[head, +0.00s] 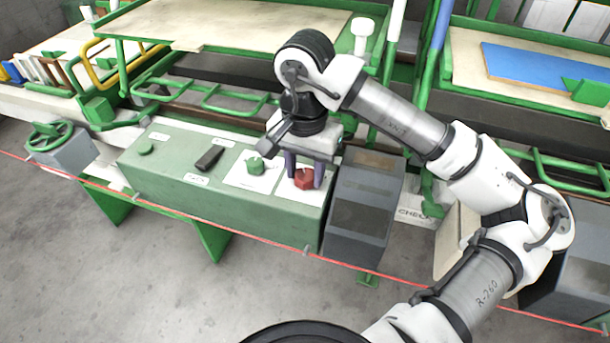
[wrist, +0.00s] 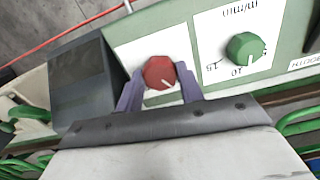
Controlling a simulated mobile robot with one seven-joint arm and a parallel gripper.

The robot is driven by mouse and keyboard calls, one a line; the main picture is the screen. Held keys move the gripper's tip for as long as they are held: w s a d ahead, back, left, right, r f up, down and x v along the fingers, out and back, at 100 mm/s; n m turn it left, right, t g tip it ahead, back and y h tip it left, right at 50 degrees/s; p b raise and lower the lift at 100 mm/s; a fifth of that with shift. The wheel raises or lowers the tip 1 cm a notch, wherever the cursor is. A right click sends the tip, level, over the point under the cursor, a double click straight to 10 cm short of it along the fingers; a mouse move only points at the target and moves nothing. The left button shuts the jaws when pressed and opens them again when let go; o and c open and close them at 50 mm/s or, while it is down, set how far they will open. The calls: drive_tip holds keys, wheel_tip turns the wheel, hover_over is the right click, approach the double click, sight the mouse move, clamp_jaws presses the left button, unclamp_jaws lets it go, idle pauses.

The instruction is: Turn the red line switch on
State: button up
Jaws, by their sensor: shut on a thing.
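The red line switch (head: 304,179) is a red knob on a white plate at the right end of the green control box (head: 180,192). It also shows in the wrist view (wrist: 159,73), with a pale pointer mark toward its lower right. My gripper (head: 305,178) reaches down over it from above. Its two purple-grey fingers stand on either side of the knob, and the gripper (wrist: 160,90) is shut on it. The plate's lettering near the red knob is hidden or too small to read.
A green knob (head: 255,164) with a numbered scale sits just left of the red one. A black handle (head: 209,158) and another green button (head: 146,147) are further left. A dark grey box (head: 362,205) stands close on the right. A red cord (head: 210,222) runs along the front.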

sight(305, 174)
drive_tip(key=m+b, duration=0.3)
drive_tip(key=shift+f+m, duration=0.25)
drive_tip(key=shift+m, duration=0.05)
drive_tip(key=m+b, duration=0.2)
drive_tip(key=m, duration=0.1)
drive_tip(key=shift+r+m+b, duration=0.1)
drive_tip(key=shift+m+b, duration=0.2)
drive_tip(key=shift+b, duration=0.05)
drive_tip(key=m+b, duration=0.1)
drive_tip(key=m, duration=0.3)
drive_tip(key=shift+r+m+b, duration=0.1)
drive_tip(key=shift+m+b, duration=0.2)
drive_tip(key=shift+b, duration=0.1)
drive_tip(key=shift+m+b, duration=0.45)
drive_tip(key=shift+m, duration=1.35)
drive_tip(key=o, duration=1)
drive_tip(key=shift+r, duration=0.1)
wheel_tip(305, 174, up, 14)
drive_tip(key=p, duration=0.2)
